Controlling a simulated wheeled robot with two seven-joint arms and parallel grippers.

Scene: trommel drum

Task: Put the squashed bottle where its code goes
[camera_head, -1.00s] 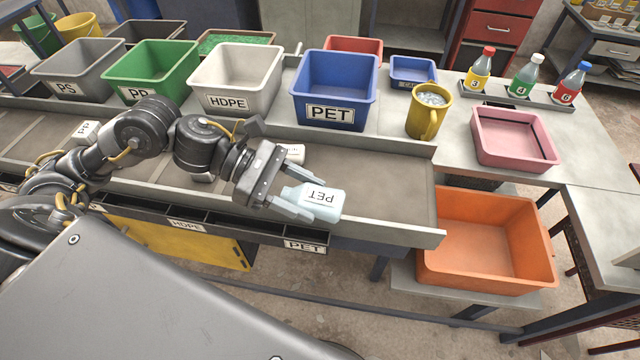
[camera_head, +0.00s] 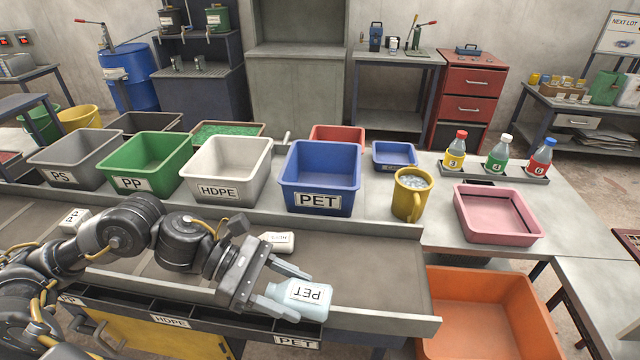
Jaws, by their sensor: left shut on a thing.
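The squashed bottle (camera_head: 309,296) is pale blue with a label reading PET, upside down in the picture. My left gripper (camera_head: 285,291) is shut on it and holds it over the front part of the grey belt. The blue bin marked PET (camera_head: 318,201) stands behind the belt, beyond the gripper and a little to its right, and looks empty. My right gripper is not in view.
Bins marked HDPE (camera_head: 217,191), PP (camera_head: 131,184) and PS (camera_head: 62,178) stand left of the blue bin. A yellow mug (camera_head: 408,202) stands close on its right. A white bottle (camera_head: 281,242) and another white item (camera_head: 72,220) lie on the belt. An orange crate (camera_head: 490,345) sits at the right.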

